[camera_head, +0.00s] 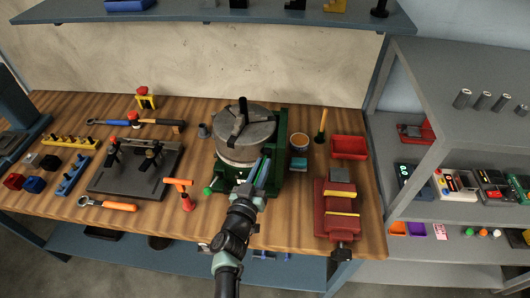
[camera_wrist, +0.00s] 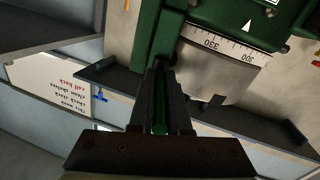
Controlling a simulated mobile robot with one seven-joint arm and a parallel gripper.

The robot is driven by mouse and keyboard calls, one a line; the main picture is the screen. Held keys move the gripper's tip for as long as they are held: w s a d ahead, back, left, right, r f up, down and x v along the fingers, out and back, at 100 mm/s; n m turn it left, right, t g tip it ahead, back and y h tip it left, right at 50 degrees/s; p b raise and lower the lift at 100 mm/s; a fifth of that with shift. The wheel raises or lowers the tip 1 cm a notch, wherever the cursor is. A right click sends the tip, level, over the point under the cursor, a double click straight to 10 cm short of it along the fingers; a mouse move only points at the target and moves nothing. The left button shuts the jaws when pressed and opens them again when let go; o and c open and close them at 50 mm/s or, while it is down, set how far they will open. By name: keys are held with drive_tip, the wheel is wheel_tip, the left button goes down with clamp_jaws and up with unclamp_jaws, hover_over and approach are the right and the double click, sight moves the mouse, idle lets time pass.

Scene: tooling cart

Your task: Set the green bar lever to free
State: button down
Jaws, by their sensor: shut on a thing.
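A green rotary table (camera_head: 281,150) with a round grey chuck (camera_head: 246,140) stands upright mid-bench. My gripper (camera_head: 262,172) is at its front. In the wrist view, my gripper (camera_wrist: 165,75) is shut, with the green bar lever (camera_wrist: 160,114) showing as a thin green strip between the dark fingers. The lever's ends are hidden by the fingers, and I cannot read its setting. The green housing shows in the wrist view (camera_wrist: 215,18), with a white pointer (camera_wrist: 247,25) above a degree scale (camera_wrist: 225,48) marked 330 and 300.
A red-orange T-handled tool (camera_head: 184,195) stands left of the rotary table. A dark fixture plate (camera_head: 130,178) lies farther left. A red vise (camera_head: 333,215) and red tray (camera_head: 349,147) are at the right. A shelf (camera_head: 230,15) hangs above the bench back.

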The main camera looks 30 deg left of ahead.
drive_tip(key=m+h, duration=0.1)
drive_tip(key=h, duration=0.1)
drive_tip(key=a+m+h+b, duration=0.1)
drive_tip(key=h, duration=0.1)
drive_tip(key=m+h, duration=0.1)
drive_tip(key=shift+a+m+h+b, duration=0.3)
drive_tip(key=shift+a+m+h, duration=0.05)
drive_tip(key=shift+m+h, duration=0.05)
drive_tip(key=shift+r+h, duration=0.1)
drive_tip(key=shift+h, duration=0.2)
drive_tip(key=c, duration=0.9)
unclamp_jaws()
drive_tip(key=p+v, duration=0.2)
drive_tip(key=v, duration=1.1)
drive_tip(key=shift+p, duration=0.3)
